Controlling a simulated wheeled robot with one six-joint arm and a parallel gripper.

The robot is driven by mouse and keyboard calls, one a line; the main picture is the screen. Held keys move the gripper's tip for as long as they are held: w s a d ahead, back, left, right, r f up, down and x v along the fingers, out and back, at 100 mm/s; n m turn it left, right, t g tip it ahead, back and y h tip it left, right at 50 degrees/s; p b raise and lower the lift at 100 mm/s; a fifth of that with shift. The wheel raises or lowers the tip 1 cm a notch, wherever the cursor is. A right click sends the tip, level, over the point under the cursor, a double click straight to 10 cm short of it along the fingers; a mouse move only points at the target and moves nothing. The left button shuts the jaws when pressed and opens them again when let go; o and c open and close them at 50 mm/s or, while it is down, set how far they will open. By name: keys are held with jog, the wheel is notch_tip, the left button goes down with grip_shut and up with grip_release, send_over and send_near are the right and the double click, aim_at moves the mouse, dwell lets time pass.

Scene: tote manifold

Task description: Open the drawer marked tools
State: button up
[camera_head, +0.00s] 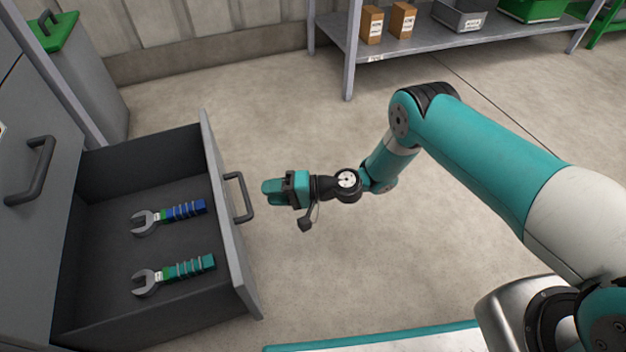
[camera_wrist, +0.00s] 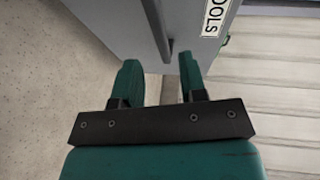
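The grey drawer (camera_head: 232,225) stands pulled out from the cabinet, with its dark inside showing. Two wrenches lie in it, one with a blue handle (camera_head: 185,211) and one with a teal handle (camera_head: 190,267). In the wrist view, the drawer front (camera_wrist: 120,25) carries a white label (camera_wrist: 215,15) reading "OOLS", its start cut off. A dark bar handle (camera_head: 240,198) is on the drawer front. My gripper (camera_head: 267,191) is just to the right of the handle, apart from it. In the wrist view, my gripper's teal fingers (camera_wrist: 161,80) are spread, with nothing between them.
Another closed cabinet front with a dark handle (camera_head: 32,172) is at the left. A grey bin with a green lid (camera_head: 55,32) stands behind. A metal shelf (camera_head: 400,50) with boxes is at the back. The floor (camera_head: 330,265) around my gripper is clear.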

jog(key=p+v, duration=0.3)
jog(key=v, duration=0.7)
jog(key=shift+p, duration=0.35)
jog(key=shift+d, duration=0.1)
notch_tip(320, 180, up, 32)
jog(key=s+n+g+h+p, duration=0.3)
jog(key=n+g+h+p, duration=0.1)
jog(key=n+h+p, duration=0.25)
jog(key=s+d+r+t+h+p, duration=0.1)
jog(key=s+d+r+h+p, duration=0.15)
jog(key=s+r, duration=0.4)
jog(key=s+d+r+n+h+p, duration=0.1)
jog(key=s+d+r, duration=0.35)
jog(key=s, duration=0.25)
jog(key=s+d+r+t+h+p, duration=0.1)
jog(key=s+d+r+h+p, duration=0.15)
jog(key=s+r, duration=0.45)
notch_tip(320, 180, up, 38)
jog(key=p, duration=3.6)
jog(key=shift+f+y+p, duration=0.2)
jog(key=shift+y+p, duration=0.15)
jog(key=shift+y, duration=0.1)
